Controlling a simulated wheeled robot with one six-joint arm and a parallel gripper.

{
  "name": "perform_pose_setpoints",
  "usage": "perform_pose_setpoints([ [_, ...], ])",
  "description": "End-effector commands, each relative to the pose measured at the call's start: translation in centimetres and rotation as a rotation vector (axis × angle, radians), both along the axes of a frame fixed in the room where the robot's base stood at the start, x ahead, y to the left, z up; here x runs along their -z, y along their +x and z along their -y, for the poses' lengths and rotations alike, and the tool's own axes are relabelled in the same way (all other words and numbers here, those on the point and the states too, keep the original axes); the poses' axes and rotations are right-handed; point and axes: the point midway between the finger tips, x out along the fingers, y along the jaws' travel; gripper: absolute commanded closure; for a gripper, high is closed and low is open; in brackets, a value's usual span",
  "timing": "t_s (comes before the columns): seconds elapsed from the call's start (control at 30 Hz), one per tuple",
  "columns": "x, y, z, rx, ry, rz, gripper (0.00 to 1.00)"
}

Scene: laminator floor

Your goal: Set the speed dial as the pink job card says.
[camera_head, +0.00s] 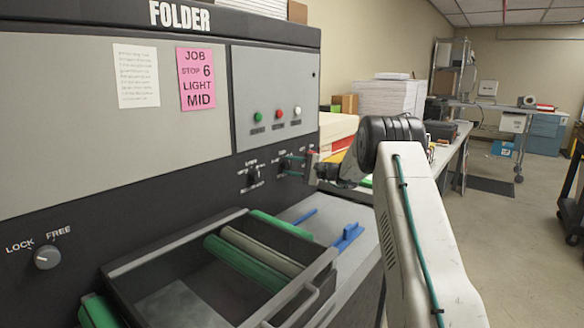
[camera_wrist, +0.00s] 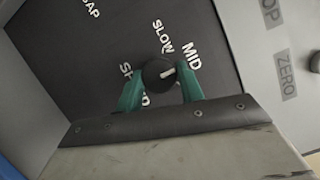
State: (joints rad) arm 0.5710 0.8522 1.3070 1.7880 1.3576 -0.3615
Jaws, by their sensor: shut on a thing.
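The pink job card (camera_head: 196,79) on the grey panel reads JOB, STOP 6, LIGHT, MID. The speed dial (camera_wrist: 157,70) is a round black knob with a white pointer mark in the wrist view. SLOW stands above it and MID to its upper right; the labels on its lower left are partly hidden by the fingers. The white mark points to the upper right, roughly toward MID. My gripper (camera_wrist: 162,92) has its green fingers on either side of the dial, shut on it. In the head view my gripper (camera_head: 298,168) reaches the machine's dark lower panel.
Another knob (camera_head: 252,175) sits left of my gripper. A LOCK/FREE knob (camera_head: 47,257) is at the lower left. A dark tray (camera_head: 125,268) with green rollers juts out below. Green, red and white buttons (camera_head: 279,114) sit above. Open floor lies to the right.

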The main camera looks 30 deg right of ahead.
Motion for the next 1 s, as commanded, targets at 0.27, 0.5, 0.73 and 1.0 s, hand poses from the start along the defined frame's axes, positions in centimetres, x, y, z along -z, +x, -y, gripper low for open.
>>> perform_pose_setpoints([
  [0.27, 0.2, 0.0, 0.1, 0.001, 0.000, -0.003, 0.54],
  [0.5, 0.1, 0.0, 0.0, 0.001, -0.001, -0.001, 0.41],
  [0.73, 0.1, -0.9, 0.9, 0.002, 0.000, 0.000, 0.41],
  [1.0, 0.4, -4.4, 3.9, 0.003, 0.000, -0.001, 0.41],
])
